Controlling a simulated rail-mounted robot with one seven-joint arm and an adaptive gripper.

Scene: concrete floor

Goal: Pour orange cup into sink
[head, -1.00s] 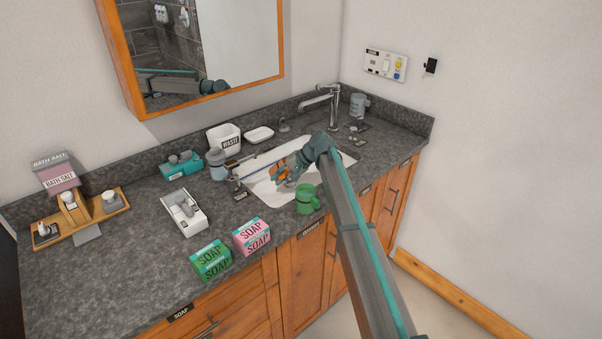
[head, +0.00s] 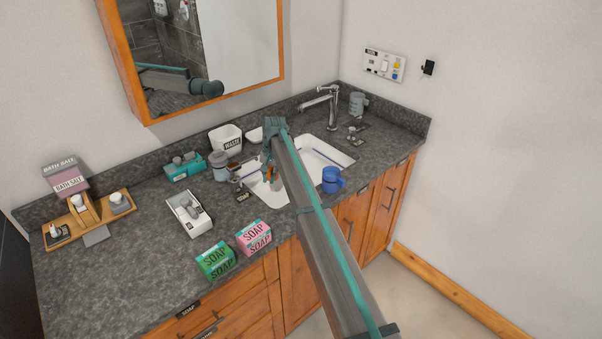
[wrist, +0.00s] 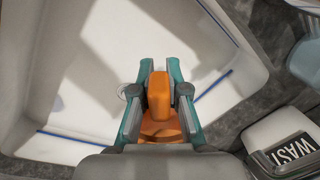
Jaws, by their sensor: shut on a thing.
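My gripper (wrist: 158,80) is shut on the orange cup (wrist: 160,92), with a finger on each side of its upright orange part. In the wrist view the sink basin (wrist: 70,75) lies beneath and around the cup. The cup's opening is hidden, so I cannot tell its tilt or contents.
A blue mug (head: 332,180) stands at the sink's front edge. The faucet (head: 331,105) is at the back. A white waste bin (head: 225,139) and a grey-blue container (head: 219,163) are left of the sink. Two soap boxes (head: 254,237) sit on the front counter.

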